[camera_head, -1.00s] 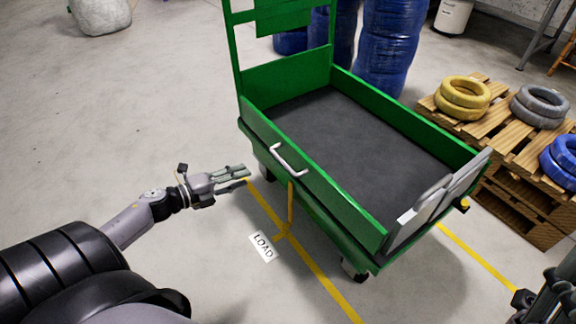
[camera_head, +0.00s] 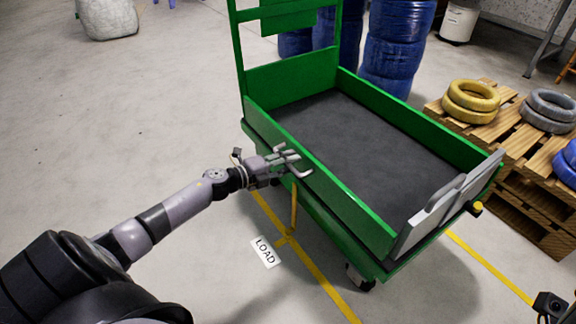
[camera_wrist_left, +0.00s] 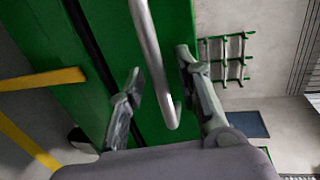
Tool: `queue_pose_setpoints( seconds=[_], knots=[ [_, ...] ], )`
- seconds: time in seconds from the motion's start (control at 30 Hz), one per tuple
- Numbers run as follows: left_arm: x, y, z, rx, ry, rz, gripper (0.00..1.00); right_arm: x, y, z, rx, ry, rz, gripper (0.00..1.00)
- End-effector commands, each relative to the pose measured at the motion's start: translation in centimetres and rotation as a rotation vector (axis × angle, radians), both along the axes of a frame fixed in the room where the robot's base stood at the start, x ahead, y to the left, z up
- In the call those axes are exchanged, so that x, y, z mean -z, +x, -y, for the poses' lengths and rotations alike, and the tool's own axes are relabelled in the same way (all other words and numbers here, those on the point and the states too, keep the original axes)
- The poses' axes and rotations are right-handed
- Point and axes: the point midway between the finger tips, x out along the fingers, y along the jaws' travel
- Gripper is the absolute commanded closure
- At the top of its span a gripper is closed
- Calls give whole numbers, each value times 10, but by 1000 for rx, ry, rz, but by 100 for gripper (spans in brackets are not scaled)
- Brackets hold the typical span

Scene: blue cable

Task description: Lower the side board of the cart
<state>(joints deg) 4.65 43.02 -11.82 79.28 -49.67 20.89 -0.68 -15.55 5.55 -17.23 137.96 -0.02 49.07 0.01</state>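The green cart's near side board (camera_head: 345,208) stands upright along the cart bed. A bare metal handle (camera_head: 305,174) is fixed to it and also shows in the left wrist view (camera_wrist_left: 152,55). My left gripper (camera_head: 292,161) is at this handle, partly covering it. In the left wrist view its two fingers (camera_wrist_left: 160,64) are apart, one on each side of the handle bar, with gaps visible. A dark part of my right arm (camera_head: 550,304) shows at the bottom right corner; its fingers cannot be made out.
The dark cart bed (camera_head: 355,135) is empty. A grey end board (camera_head: 440,205) stands at its right end. A yellow lever (camera_head: 293,208) hangs below the side board. A pallet with tires (camera_head: 510,112) stands right. Floor in front, with a LOAD label (camera_head: 265,252), is clear.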

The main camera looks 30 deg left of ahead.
Motion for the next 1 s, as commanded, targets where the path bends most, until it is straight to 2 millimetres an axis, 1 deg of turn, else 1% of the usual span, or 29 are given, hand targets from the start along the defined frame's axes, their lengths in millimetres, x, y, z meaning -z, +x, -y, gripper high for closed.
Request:
queue_pose_setpoints(
  seconds=[0.27, 0.37, 0.73, 0.77, 1.0],
  knots=[
    [0, 1, 1, 0, 0, 0, 69, -3, 0, 0, 1, 4, 5, 60],
    [0, 1, 1, 0, 0, 0, 74, -2, 0, 1, 1, 4, 4, 60],
    [0, 1, 1, 0, 0, 0, 99, -1, 0, 1, 2, 4, 1, 60],
    [0, 1, 1, 0, 0, 0, 100, -1, 0, 1, 2, 4, 1, 60],
    [1, 1, 0, 0, 0, -1, 100, 0, 1, 1, 2, 4, 1, 60]
  ],
)
